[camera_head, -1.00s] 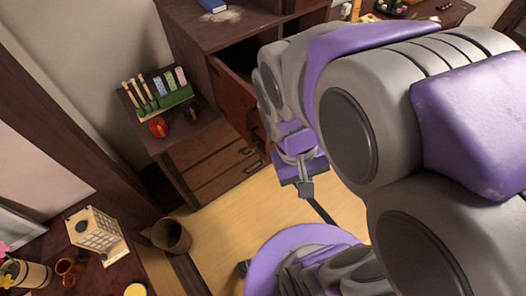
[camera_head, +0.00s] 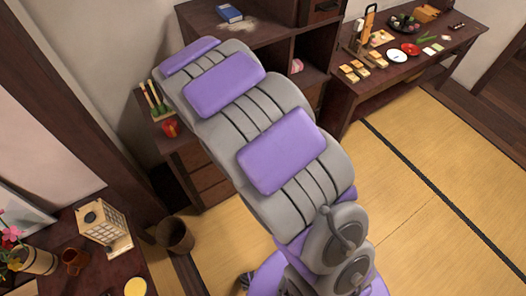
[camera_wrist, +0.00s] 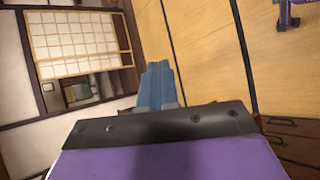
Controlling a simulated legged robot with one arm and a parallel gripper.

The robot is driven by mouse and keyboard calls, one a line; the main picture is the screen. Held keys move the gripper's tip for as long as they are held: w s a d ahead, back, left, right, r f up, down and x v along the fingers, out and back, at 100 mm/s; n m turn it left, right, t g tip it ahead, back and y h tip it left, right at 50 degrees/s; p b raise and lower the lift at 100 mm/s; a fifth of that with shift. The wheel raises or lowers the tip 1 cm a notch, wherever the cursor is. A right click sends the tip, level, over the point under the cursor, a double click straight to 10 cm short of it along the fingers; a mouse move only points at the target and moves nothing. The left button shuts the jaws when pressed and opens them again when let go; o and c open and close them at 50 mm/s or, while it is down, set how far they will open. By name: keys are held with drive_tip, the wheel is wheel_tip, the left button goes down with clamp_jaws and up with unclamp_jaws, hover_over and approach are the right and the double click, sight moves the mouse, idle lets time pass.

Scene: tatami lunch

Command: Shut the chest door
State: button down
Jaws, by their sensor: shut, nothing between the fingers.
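The dark wooden chest (camera_head: 262,37) stands at the back, with open compartments on its right side. Its door does not show in the head view, where my arm covers the chest's left front. My gripper (camera_wrist: 160,72) shows in the wrist view as two blue-grey fingers pressed together, shut and empty. In the head view my gripper is hidden behind my arm, which reaches up and left across the chest's front. I cannot tell whether the gripper touches the door.
Low drawers (camera_head: 207,182) stand left of my arm, with a red object (camera_head: 170,128) on top. A bin (camera_head: 175,235) and a lantern (camera_head: 104,226) are lower left. The tatami (camera_head: 430,190) is clear at right.

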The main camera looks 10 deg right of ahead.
drive_tip(key=w+a+f+n+t+h+p, duration=0.1)
drive_tip(key=w+a+f+n+t+h, duration=0.1)
drive_tip(key=w+a+f+t+h, duration=0.45)
drive_tip(key=w+a+f+n+t+p, duration=0.1)
drive_tip(key=w+a+f+n+t, duration=0.3)
drive_tip(key=a+f, duration=0.8)
drive_tip(key=w+d+f, duration=0.1)
drive_tip(key=w+d, duration=0.1)
drive_tip(key=d, duration=0.5)
drive_tip(key=w+d+f+m, duration=0.1)
drive_tip(key=w+d, duration=0.2)
drive_tip(key=d, duration=0.4)
drive_tip(key=shift+d+t+b, duration=0.35)
drive_tip(key=shift+d+b, duration=0.05)
drive_tip(key=shift+w+d, duration=0.1)
drive_tip(key=shift+d, duration=0.05)
